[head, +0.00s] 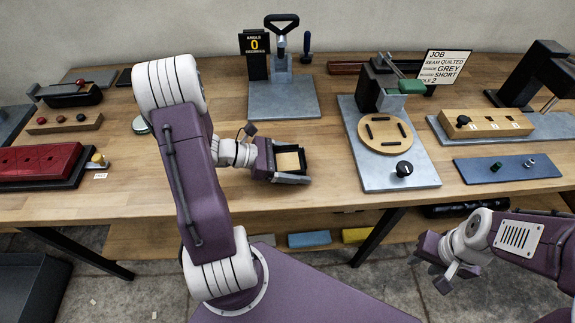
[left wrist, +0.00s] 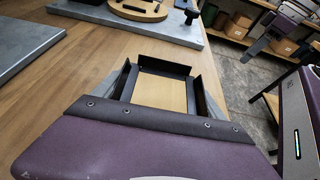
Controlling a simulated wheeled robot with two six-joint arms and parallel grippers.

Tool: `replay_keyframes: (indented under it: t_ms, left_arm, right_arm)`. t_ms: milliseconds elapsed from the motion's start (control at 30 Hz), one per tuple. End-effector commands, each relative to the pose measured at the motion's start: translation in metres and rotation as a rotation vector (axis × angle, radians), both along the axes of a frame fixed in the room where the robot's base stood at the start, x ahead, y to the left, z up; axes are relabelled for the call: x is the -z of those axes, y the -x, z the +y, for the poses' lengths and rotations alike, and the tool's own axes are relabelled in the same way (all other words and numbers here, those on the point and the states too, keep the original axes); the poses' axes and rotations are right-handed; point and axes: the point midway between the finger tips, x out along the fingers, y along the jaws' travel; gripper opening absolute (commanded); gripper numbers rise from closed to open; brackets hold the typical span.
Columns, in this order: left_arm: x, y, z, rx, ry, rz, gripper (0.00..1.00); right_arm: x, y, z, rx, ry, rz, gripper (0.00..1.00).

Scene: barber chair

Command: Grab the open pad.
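A tan square with raised dark edges, which looks like the open pad (head: 288,161), lies on the bench between the fingers of my left gripper (head: 292,165). The left wrist view also shows its tan face (left wrist: 160,93), with a dark bar along the far side. The fingers of my left gripper (left wrist: 163,90) are wide apart, one on each side of it. I cannot tell whether they press on it or stand just clear. My right gripper (head: 437,268) hangs in front of the bench at the right, with its fingers apart and empty.
A grey plate with a round wooden disc (head: 385,135) stands to the right. A press on a grey base (head: 283,97) stands behind. A blue plate (head: 508,167) lies at the right. Bare bench surrounds the tan square.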

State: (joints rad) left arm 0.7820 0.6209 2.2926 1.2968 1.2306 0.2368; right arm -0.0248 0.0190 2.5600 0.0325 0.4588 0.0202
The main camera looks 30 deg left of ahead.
Motion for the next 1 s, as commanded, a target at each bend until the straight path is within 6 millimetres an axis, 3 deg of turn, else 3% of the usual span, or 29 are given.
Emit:
replay_keyframes:
  t_ms: [33,133,167,467,733,1000]
  left_arm:
    - [0.0,0.0,0.0,0.0,0.0,0.0,0.61]
    - [0.0,0.0,0.0,0.001,0.0,0.0,0.33]
    - [0.0,0.0,0.0,0.0,0.001,-0.001,0.31]
    - [-0.006,0.0,0.0,0.001,0.0,-0.002,0.31]
    - [-0.048,0.0,-0.002,0.003,-0.003,-0.003,0.31]
    - [-0.085,0.015,-0.069,0.007,0.0,-0.002,0.31]
  right_arm:
    - [0.0,0.0,0.0,0.0,0.0,0.0,0.36]
    - [0.0,0.0,0.0,0.0,0.0,0.0,0.36]
    - [0.0,0.0,0.0,0.0,0.0,0.0,0.36]
    - [-0.002,0.0,0.0,0.0,0.0,0.0,0.36]
    - [-0.016,0.0,0.0,0.0,0.0,0.0,0.36]
    - [-0.023,0.0,0.0,0.0,0.0,0.0,0.36]
